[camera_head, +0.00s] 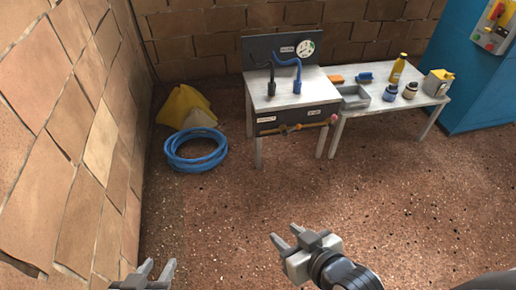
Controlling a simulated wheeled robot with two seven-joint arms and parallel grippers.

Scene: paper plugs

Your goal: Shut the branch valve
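A brass-coloured pipe (290,129) runs along the front of a small white-topped stand (285,97). A small reddish-pink knob (334,119) sits at its right end, next to a white label; it may be the branch valve, but the label is too small to read. Whether it is open or shut cannot be told. My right gripper (285,238) is open and empty over the floor, well short of the stand. My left gripper (158,267) is open at the bottom edge, partly cut off, far from the stand.
Black and blue hoses (291,64) rise from the stand before a gauge panel (306,48). A side table (432,99) holds a tray, bottles and a can. A blue hose coil (195,160) and yellow heap lie left. A blue cabinet (466,70) stands right. The floor before the stand is clear.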

